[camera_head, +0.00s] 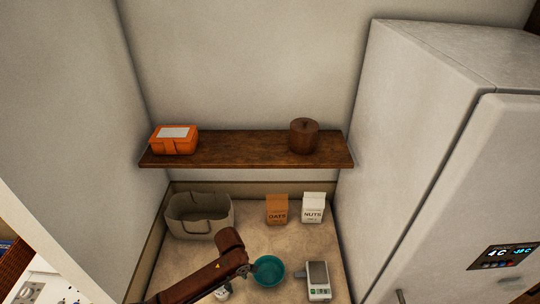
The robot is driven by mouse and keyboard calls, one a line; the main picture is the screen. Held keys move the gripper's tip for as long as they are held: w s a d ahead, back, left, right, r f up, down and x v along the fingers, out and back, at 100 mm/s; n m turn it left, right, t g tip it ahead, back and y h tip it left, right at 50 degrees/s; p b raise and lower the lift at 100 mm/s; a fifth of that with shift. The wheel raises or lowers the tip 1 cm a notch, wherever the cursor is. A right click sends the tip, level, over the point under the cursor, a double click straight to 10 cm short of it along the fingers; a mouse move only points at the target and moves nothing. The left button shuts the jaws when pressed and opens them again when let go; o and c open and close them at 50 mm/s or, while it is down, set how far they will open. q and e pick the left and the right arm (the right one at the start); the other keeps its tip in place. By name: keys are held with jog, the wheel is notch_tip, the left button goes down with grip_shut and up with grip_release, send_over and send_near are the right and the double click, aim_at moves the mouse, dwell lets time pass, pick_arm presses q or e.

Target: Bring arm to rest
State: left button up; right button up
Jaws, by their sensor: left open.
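My left arm (205,278), reddish brown, comes in from the bottom left and reaches over the counter. Its bent end is left of the teal bowl (270,270). My left gripper (246,270) is open, at the end of the arm close to the bowl's left rim; its fingers show only small and dark. I see nothing held in it. I cannot tell whether it touches the bowl. My right gripper is not in view.
The counter (190,258) holds a grey-beige basket (199,215), an oats carton (277,209), a nuts carton (313,207) and a white scale (318,280). The shelf (245,150) above bears an orange box (174,139) and a brown lidded pot (304,135). A fridge (440,150) stands right.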

pick_arm(q)
jog(key=s+a+f+m+t+h, duration=0.1)
jog(key=s+f+m+t+h, duration=0.15)
jog(key=s+m, duration=0.4)
jog(key=s+a+m+t+y, duration=0.1)
jog(key=s+a+m+y, duration=0.25)
jog(key=s+a, duration=1.65)
notch_tip(320, 180, down, 37)
jog(key=g+b, duration=0.1)
jog(key=b, duration=0.7)
jog(key=s+f+b, duration=0.3)
jog(key=s+f, duration=0.7)
jog(key=f, duration=0.2)
jog(key=s+f+m+g+b, duration=0.1)
jog(key=s+f+b, duration=0.3)
jog(key=s+f, duration=0.5)
notch_tip(320, 180, down, 4)
jog(key=shift+s+a+f+m+h, duration=0.2)
jog(key=shift+s+a+m+h, duration=0.1)
jog(key=shift+s+h, duration=0.1)
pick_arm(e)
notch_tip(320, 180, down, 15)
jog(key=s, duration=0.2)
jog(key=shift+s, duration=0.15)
